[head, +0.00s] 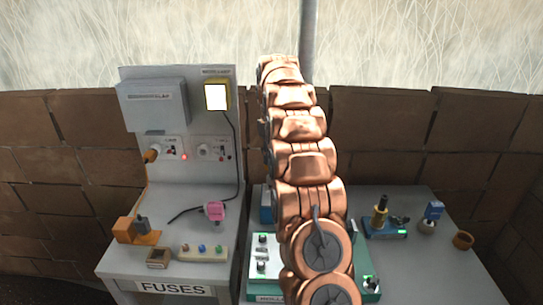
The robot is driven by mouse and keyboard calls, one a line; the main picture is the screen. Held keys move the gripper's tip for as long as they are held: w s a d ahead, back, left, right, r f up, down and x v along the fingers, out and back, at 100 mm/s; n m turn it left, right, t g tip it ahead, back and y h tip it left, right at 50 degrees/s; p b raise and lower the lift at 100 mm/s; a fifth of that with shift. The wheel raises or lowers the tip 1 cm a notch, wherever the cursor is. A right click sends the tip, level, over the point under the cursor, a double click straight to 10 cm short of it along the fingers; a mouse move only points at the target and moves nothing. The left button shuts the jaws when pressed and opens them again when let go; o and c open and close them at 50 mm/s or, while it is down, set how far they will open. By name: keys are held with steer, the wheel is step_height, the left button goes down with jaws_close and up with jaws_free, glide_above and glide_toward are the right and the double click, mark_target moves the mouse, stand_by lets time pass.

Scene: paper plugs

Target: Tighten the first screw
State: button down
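A board with a green edge (253,282) lies on the right-hand table, mostly behind my copper arm. Its white panel carries dark fittings (262,266) with small green lights. Another dark fitting with a green light (371,284) shows at the board's right end. I cannot make out which fitting is the first screw. A yellow and black upright tool (380,211) stands on a blue base (386,231) with a green light, right of my arm. My gripper is not in view; my arm links fill the middle of the picture.

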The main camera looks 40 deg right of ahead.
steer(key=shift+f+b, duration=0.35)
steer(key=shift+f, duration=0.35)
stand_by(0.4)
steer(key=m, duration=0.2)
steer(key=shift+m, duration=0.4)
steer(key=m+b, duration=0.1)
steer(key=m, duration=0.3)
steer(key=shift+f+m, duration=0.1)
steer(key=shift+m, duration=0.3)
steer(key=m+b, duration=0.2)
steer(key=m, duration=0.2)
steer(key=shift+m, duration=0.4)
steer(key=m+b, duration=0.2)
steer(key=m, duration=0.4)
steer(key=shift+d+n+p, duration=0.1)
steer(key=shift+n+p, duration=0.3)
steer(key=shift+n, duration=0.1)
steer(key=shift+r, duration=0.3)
